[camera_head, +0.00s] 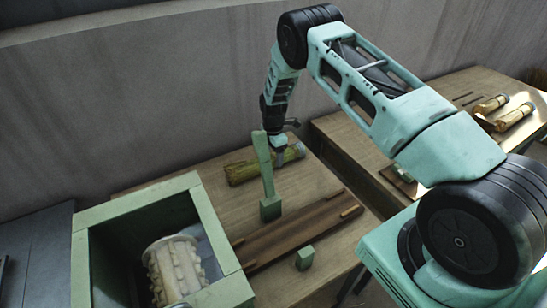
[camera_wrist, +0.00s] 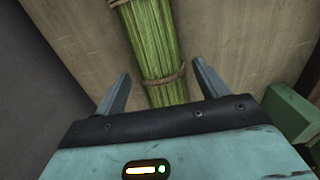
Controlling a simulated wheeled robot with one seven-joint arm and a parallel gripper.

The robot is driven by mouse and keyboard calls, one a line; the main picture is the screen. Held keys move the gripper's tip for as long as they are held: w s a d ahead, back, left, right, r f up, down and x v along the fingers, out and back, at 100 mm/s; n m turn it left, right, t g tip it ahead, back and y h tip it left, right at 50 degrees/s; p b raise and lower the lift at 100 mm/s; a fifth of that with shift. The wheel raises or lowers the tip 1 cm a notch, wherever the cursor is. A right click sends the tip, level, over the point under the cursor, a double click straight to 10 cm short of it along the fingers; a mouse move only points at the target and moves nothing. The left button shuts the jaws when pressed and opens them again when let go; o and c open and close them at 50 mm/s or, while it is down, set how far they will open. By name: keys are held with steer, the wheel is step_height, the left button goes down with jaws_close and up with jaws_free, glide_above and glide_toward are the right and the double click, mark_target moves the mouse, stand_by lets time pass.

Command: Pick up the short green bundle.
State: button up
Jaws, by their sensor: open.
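The green bundle (camera_head: 243,172) lies on the wooden table toward the back, by the grey wall. It is a sheaf of green stalks tied with cord. In the wrist view the bundle (camera_wrist: 155,45) runs from the top edge down between the fingers, with two cord ties showing. My gripper (camera_wrist: 160,85) is open, one finger on each side of the bundle. No grip on it shows. In the head view my gripper (camera_head: 279,160) is over the bundle's right part and partly hides it. Whether the fingers touch the table cannot be told.
A green post on a block (camera_head: 264,165) stands just in front of the bundle. A green box (camera_head: 215,225) with a pegged roller (camera_head: 174,268) is at the front left. A dark board (camera_head: 295,232) and a small green block (camera_head: 305,258) lie nearer. Pale bundles (camera_head: 514,117) lie on the right table.

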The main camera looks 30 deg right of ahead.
steer(key=shift+f+p, duration=0.3)
steer(key=shift+f, duration=1.1)
steer(key=c, duration=1.1)
steer(key=shift+r, duration=0.1)
